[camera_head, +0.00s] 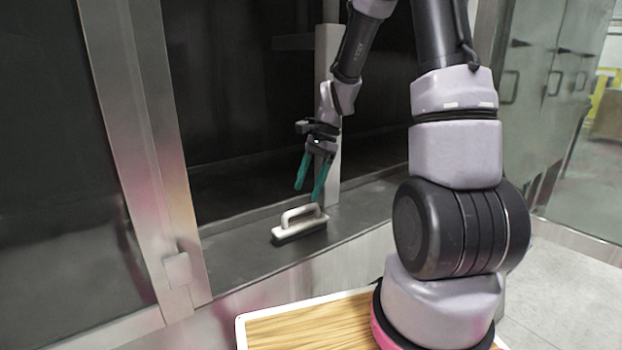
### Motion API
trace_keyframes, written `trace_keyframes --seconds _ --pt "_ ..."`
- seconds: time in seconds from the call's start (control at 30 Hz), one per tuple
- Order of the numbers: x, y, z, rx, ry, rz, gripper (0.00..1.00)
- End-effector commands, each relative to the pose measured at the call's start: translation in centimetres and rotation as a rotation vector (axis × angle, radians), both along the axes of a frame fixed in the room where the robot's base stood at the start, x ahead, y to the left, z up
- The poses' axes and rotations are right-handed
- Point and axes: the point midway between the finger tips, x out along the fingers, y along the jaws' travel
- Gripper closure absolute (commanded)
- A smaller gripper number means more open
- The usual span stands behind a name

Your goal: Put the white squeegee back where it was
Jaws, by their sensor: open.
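The white squeegee (300,226) lies on the dark ledge inside the washer's opening. Its looped handle points up and its dark edge is underneath. My gripper (308,194) hangs just above and behind the handle, with its two green fingers pointing down and spread apart. The fingers hold nothing. The right fingertip comes close to the handle in the picture; I cannot tell if it touches.
A metal post (328,120) stands right behind my gripper. A steel door frame (150,150) rises on the left. The dark ledge (370,205) is bare right of the squeegee. A wood-topped surface (300,328) is in front. Grey cabinets (545,90) stand at the right.

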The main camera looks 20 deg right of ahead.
Motion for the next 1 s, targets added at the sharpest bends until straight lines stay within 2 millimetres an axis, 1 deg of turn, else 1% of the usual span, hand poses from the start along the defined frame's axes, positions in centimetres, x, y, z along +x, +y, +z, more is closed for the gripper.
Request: trace_keyframes --seconds 0.03,0.17,0.27,0.37,0.47,0.5,0.6,0.67,0.7,0.8,0.9,1.0 --pt "0.1 -0.3 0.7 0.000 -0.002 -0.001 0.21" --pt "0.2 -0.7 1.8 -0.001 -0.003 0.001 0.21" --pt "0.1 -0.9 3.1 -0.011 -0.032 0.022 0.21" --pt "-0.5 -1.2 5.5 -0.035 -0.106 0.078 0.21" --pt "-1.6 -1.5 9.1 -0.076 -0.220 0.169 0.21" --pt "-2.3 -1.6 10.6 -0.094 -0.270 0.209 0.21" --pt "-4.1 -2.0 14.1 -0.141 -0.392 0.310 0.21" --pt "-5.3 -2.2 16.0 -0.172 -0.464 0.370 0.21" --pt "-6.2 -2.3 17.2 -0.191 -0.510 0.408 0.21" --pt "-8.5 -2.6 20.0 -0.244 -0.627 0.504 0.21" --pt "-10.9 -2.9 22.2 -0.295 -0.735 0.589 0.21" --pt "-12.8 -3.2 23.7 -0.338 -0.819 0.660 0.21"
